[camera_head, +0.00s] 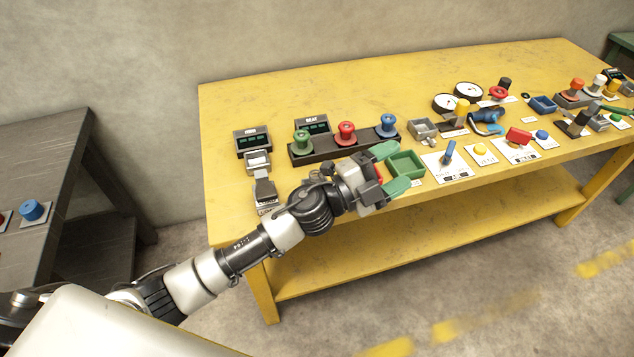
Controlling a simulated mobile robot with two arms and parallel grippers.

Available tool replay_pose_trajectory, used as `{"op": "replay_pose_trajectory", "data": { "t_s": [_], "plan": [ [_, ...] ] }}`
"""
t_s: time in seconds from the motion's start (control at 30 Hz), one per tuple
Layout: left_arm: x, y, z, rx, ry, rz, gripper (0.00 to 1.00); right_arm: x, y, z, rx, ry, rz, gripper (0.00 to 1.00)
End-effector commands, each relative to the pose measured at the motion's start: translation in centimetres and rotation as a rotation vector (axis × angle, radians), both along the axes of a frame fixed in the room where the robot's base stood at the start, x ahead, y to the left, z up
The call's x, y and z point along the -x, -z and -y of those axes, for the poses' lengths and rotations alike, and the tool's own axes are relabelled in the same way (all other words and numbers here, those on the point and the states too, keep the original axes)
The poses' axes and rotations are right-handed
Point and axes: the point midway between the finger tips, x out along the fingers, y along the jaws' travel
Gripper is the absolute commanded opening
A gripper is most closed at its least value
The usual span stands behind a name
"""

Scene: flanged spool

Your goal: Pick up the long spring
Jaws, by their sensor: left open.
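My left gripper (396,168) reaches over the front edge of the yellow table (240,105). Its two green fingers are spread apart. A small green open box (407,163) shows just beyond the fingers; I cannot tell whether they touch it. A bit of red shows at the base of the fingers, too small to make out. I cannot pick out a long spring anywhere; it may be hidden by the gripper or too small to see. My right gripper is not in view.
A black rack behind the gripper holds a green spool (301,141), a red spool (346,133) and a blue spool (386,126). To the right are a grey tray (423,130), a blue lever (449,151), two round gauges and several switches. The table's back left is clear.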

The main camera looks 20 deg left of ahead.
Motion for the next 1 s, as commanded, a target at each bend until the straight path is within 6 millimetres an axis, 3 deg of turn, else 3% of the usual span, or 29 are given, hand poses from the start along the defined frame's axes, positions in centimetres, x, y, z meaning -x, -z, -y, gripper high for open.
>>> {"op": "replay_pose_trajectory", "data": {
  "t_s": [0.03, 0.13, 0.27, 0.37, 0.47, 0.6, 0.7, 0.83, 1.0],
  "plan": [
    [0.4, -0.9, 1.6, -0.106, 0.120, 0.109, 0.69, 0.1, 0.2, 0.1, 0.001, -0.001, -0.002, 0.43],
    [1.8, -0.7, 3.8, -0.347, 0.356, 0.267, 0.69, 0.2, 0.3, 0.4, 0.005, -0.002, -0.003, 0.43],
    [2.2, 1.9, 3.2, -0.736, 0.613, 0.377, 0.69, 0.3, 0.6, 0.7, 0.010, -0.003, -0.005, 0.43],
    [1.0, 4.1, -0.1, -1.081, 0.755, 0.378, 0.69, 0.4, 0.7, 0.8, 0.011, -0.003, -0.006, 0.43],
    [-1.0, 5.2, -5.1, -1.413, 0.827, 0.305, 0.69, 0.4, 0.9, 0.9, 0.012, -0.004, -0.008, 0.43],
    [-3.6, 4.5, -11.9, -1.762, 0.835, 0.152, 0.69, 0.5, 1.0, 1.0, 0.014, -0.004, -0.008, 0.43],
    [-4.5, 3.6, -15.0, -1.900, 0.818, 0.063, 0.69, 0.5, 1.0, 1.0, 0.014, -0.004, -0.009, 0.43],
    [-4.9, 3.6, -16.4, -1.965, 0.809, 0.013, 0.69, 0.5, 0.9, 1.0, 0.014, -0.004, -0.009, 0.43],
    [-5.2, 6.2, -16.4, -1.967, 0.812, 0.010, 0.69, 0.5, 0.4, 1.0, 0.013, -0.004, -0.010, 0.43]
  ]
}}
